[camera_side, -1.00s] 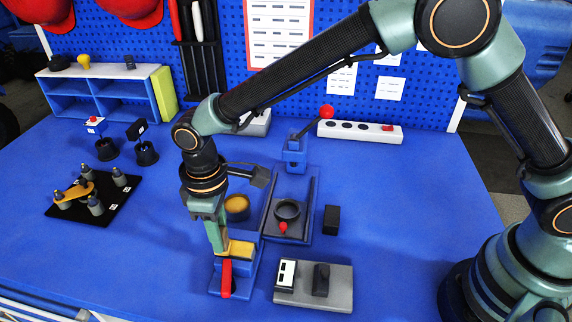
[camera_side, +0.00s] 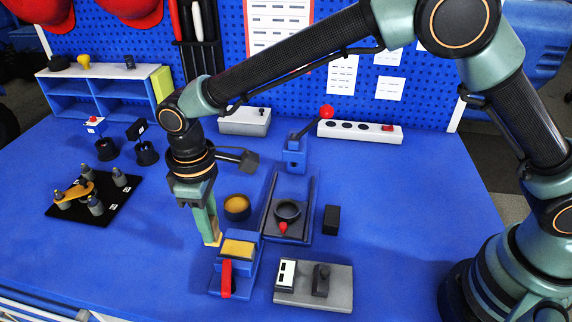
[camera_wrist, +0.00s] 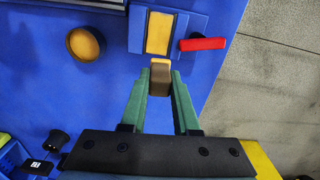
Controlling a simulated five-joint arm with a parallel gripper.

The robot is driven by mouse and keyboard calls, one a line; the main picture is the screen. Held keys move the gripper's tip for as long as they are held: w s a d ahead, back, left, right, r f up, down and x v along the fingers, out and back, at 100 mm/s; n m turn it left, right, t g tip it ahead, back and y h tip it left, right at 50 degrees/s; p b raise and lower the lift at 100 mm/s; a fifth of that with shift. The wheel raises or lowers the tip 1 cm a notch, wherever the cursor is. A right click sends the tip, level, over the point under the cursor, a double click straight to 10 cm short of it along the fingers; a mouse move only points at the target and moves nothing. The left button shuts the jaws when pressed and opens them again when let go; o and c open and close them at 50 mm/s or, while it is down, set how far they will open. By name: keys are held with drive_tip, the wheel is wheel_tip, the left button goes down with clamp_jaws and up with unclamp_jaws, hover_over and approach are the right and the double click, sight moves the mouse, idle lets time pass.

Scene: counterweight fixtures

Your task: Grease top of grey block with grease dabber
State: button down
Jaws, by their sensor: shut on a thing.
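The block (camera_side: 238,249) sits in a blue clamp fixture (camera_side: 250,278) with a red lever (camera_side: 227,278). Its top face is amber-yellow, and it shows the same in the wrist view (camera_wrist: 159,33). My gripper (camera_side: 212,234) is shut on the grease dabber (camera_wrist: 160,78), a small brown piece with a pale tip, pointing down. In the side view the dabber's end (camera_side: 213,242) is just left of the block and apart from its top. A dark round pot with amber content (camera_side: 237,207) stands behind the fixture, and it also shows in the wrist view (camera_wrist: 85,43).
A dark slide fixture with a ring (camera_side: 288,210) and red knob stands right of the pot, a black block (camera_side: 331,219) beside it. A grey plate with a dark part (camera_side: 321,280) lies front right. A black board with posts (camera_side: 93,195) lies left.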

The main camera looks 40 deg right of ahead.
drive_tip(key=shift+r, duration=2.75)
